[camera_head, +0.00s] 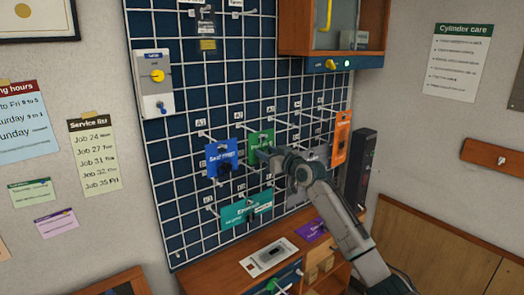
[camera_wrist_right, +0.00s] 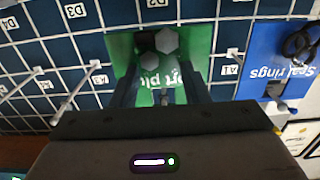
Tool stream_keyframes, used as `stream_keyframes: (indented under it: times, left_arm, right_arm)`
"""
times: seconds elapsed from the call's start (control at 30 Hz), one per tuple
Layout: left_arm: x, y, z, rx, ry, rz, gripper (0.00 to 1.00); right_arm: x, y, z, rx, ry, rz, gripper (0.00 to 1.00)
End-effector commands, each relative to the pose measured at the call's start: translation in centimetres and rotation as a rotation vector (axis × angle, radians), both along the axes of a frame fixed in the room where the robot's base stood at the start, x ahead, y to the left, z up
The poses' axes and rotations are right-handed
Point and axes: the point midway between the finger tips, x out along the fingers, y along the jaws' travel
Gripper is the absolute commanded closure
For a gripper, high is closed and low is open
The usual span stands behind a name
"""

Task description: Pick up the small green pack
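The small green pack (camera_head: 261,139) hangs on a hook of the blue grid board, just right of the blue pack. In the right wrist view the green pack (camera_wrist_right: 148,75) fills the space ahead, with grey hexagonal shapes and upside-down white lettering. My right gripper (camera_head: 268,154) is at the pack's lower right in the head view. In the wrist view its two dark fingers (camera_wrist_right: 161,85) are apart, overlapping the pack with its lettering showing between them. Whether they touch the pack I cannot tell. My left gripper is not in view.
The blue seal rings pack (camera_head: 222,162) hangs close beside it; also in the wrist view (camera_wrist_right: 268,62). A teal pack (camera_head: 235,217) hangs below, an orange pack (camera_head: 341,140) to the right. Bare hooks stick out nearby. A wooden shelf (camera_head: 225,272) stands below the board.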

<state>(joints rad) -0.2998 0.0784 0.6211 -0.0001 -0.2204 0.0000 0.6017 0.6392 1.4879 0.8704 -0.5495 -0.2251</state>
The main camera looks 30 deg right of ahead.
Motion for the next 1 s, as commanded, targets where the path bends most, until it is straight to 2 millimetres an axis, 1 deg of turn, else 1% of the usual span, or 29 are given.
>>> stream_keyframes:
  times: [0.03, 0.07, 0.1, 0.43, 0.57, 0.67, 0.77, 0.97, 1.0]
  left_arm:
    - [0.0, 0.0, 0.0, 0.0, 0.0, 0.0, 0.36]
    - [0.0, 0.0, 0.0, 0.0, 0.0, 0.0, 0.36]
    - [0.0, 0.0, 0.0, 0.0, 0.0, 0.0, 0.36]
    - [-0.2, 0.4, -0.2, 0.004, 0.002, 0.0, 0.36]
    - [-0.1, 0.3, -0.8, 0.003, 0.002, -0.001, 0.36]
    - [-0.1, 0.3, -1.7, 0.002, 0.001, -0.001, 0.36]
    - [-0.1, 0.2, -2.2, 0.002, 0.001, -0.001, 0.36]
    - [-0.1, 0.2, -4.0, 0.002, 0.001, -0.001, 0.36]
    - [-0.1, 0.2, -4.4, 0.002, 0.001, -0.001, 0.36]
  right_arm:
    - [0.0, 0.0, 0.0, 0.0, 0.0, 0.0, 0.69]
    - [0.0, 0.0, 0.0, 0.0, 0.0, 0.0, 0.75]
    - [0.0, 0.0, 0.0, 0.0, 0.0, 0.0, 0.83]
    - [0.0, 0.0, 0.1, 0.0, -0.001, 0.0, 0.83]
    - [0.0, 0.0, 0.6, -0.001, -0.001, 0.001, 0.83]
    - [0.0, 0.0, 1.4, -0.002, -0.004, 0.0, 0.83]
    - [-1.8, -0.3, 1.1, -0.007, 0.001, -0.002, 0.83]
    - [-5.8, -0.6, 1.0, -0.011, 0.001, -0.002, 0.83]
    - [-6.6, -0.6, 0.9, -0.012, 0.002, -0.001, 0.83]
